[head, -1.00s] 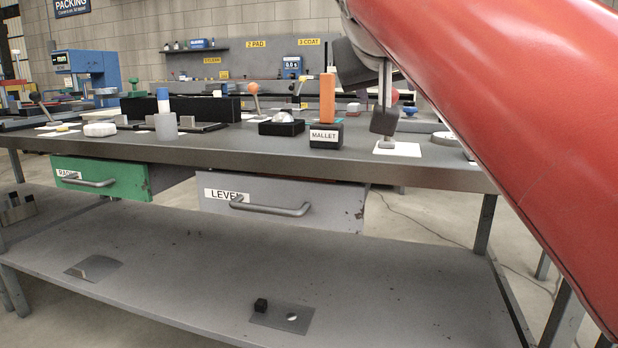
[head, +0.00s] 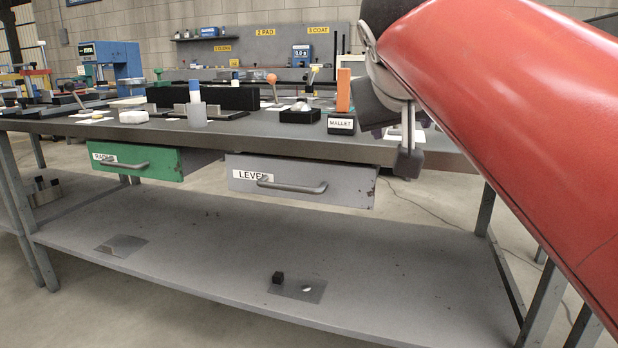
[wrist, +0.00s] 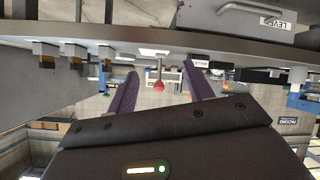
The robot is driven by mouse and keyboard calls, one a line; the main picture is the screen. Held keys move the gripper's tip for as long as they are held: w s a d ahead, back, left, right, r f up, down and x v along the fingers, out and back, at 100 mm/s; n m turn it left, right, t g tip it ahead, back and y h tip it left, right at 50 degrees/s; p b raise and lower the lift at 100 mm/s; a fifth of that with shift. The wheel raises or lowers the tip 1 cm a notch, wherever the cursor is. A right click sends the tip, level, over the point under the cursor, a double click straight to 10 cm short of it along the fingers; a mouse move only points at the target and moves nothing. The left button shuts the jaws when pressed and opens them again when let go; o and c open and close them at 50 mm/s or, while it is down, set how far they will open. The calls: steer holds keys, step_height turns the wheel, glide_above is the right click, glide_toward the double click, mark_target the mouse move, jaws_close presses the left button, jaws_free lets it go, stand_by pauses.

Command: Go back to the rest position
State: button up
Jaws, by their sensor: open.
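My gripper (head: 407,160) hangs at the right end of the workbench, in front of its edge in the head view, with my red arm covering the right side. In the wrist view its two dark purple fingers (wrist: 158,80) are spread apart with nothing between them. The bench (head: 260,135) shows upside down in the wrist view, along the top. A red-topped stick (wrist: 159,86) shows beyond the gap between the fingers.
The grey LEVEL drawer (head: 300,180) and green drawer (head: 135,163) stick out below the bench top. The lower shelf (head: 210,250) is mostly clear.

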steer(key=s+d+f+g+y+p, duration=0.1)
steer(key=s+f+g+p, duration=0.1)
steer(key=s+f, duration=0.3)
steer(key=s+d+f+g+y+p, duration=0.1)
steer(key=s+f, duration=0.4)
steer(key=f, duration=0.7)
steer(key=s+d+f+g+y+p, duration=0.1)
steer(key=s+f+g+p, duration=0.1)
steer(key=s+f+p, duration=0.3)
step_height(320, 180, down, 4)
steer(key=shift+s+r+g, duration=0.1)
steer(key=shift+s+g, duration=0.3)
